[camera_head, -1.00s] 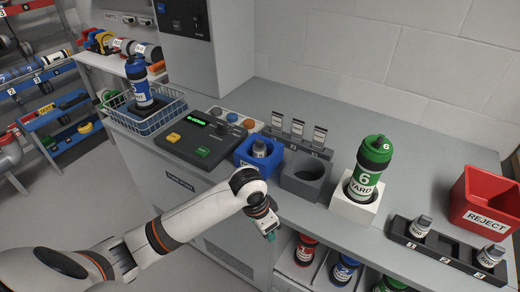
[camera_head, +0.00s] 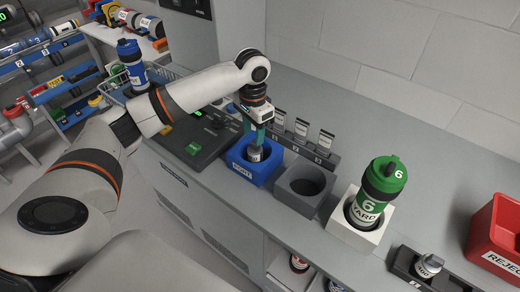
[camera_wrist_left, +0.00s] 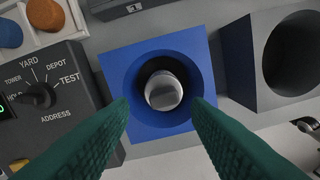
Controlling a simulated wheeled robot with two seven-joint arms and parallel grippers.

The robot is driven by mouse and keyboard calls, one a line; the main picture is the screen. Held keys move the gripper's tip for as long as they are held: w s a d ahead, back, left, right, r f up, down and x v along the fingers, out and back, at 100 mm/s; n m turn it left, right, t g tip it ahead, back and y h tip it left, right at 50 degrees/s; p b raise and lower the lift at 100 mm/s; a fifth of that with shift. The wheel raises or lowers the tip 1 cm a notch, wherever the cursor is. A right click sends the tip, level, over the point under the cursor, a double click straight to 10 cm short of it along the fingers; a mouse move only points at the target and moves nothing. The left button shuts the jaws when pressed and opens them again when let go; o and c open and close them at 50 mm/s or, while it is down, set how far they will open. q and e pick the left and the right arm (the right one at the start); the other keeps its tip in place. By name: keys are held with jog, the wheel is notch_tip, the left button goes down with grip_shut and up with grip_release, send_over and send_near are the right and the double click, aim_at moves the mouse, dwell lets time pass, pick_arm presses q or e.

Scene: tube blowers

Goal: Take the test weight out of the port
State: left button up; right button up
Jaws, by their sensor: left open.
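The test weight (camera_wrist_left: 163,90) is a grey metal cylinder with a knob on top. It stands in the round opening of the blue port block (camera_wrist_left: 118,68), which shows in the head view (camera_head: 245,170) with the weight (camera_head: 255,155) in it. My left gripper (camera_head: 258,138) is above the port, pointing down. My right gripper is not in view.
A grey block with an empty hole (camera_head: 303,188) stands right of the port. A dial panel (camera_wrist_left: 50,95) is on the left. A white block (camera_head: 348,232) holds a green tube (camera_head: 380,185). A red reject bin (camera_head: 500,235) is at far right.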

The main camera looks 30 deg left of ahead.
aim_at(252, 144)
pick_arm(q)
jog(key=f, duration=0.1)
jog(key=s+f, duration=0.1)
jog(key=f, duration=0.1)
jog(key=shift+f, duration=0.15)
jog(key=shift+w+f, duration=0.15)
jog(key=shift+f, duration=0.15)
jog(key=f, duration=0.1)
jog(key=f+p, duration=0.1)
jog(key=f, duration=0.2)
jog(key=shift+w+d+f, duration=0.15)
jog(key=shift+w+d, duration=0.05)
jog(key=shift+w, duration=0.1)
jog(key=shift+f, duration=0.4)
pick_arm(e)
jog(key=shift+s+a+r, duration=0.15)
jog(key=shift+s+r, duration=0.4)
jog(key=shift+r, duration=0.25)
pick_arm(q)
jog(key=shift+c, duration=0.2)
